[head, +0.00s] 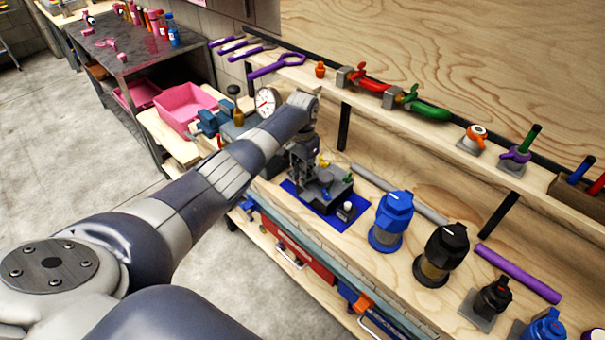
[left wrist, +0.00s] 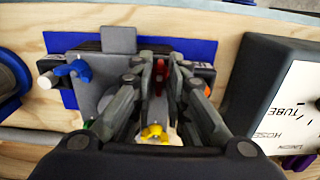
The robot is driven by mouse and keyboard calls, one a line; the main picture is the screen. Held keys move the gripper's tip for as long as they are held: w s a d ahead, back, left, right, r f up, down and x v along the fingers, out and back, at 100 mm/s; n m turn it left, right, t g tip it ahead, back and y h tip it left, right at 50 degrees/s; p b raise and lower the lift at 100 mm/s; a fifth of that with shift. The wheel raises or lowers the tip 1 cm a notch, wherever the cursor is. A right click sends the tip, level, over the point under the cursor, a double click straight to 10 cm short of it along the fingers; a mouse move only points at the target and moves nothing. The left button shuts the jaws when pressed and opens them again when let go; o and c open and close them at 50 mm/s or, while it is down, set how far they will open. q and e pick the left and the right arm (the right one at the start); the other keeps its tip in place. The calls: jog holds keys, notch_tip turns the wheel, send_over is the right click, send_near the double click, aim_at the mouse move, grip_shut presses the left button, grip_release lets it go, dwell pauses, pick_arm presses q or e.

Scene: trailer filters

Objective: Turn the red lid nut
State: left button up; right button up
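The red lid nut (left wrist: 160,78) shows in the left wrist view as a narrow red piece between my left fingers. It is on a grey device that stands on a blue mat (left wrist: 203,48). In the head view the device (head: 325,187) stands on the bench, and my gripper hides its red nut. My left gripper (left wrist: 160,66) points down over the device, its fingers on either side of the red piece. A small gap seems to show around it; contact is unclear. The left gripper also shows in the head view (head: 304,155). My right gripper is in neither view.
Blue (head: 392,220) and black (head: 440,252) filter housings stand right of the device. A pressure gauge (head: 267,101) and pink bin (head: 186,106) are to the left. A labelled box (left wrist: 280,95) stands close to the gripper's right in the wrist view. A shelf (head: 400,120) runs behind.

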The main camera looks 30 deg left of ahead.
pick_arm(q)
notch_tip(320, 180, up, 12)
dwell(0.6)
dwell(0.4)
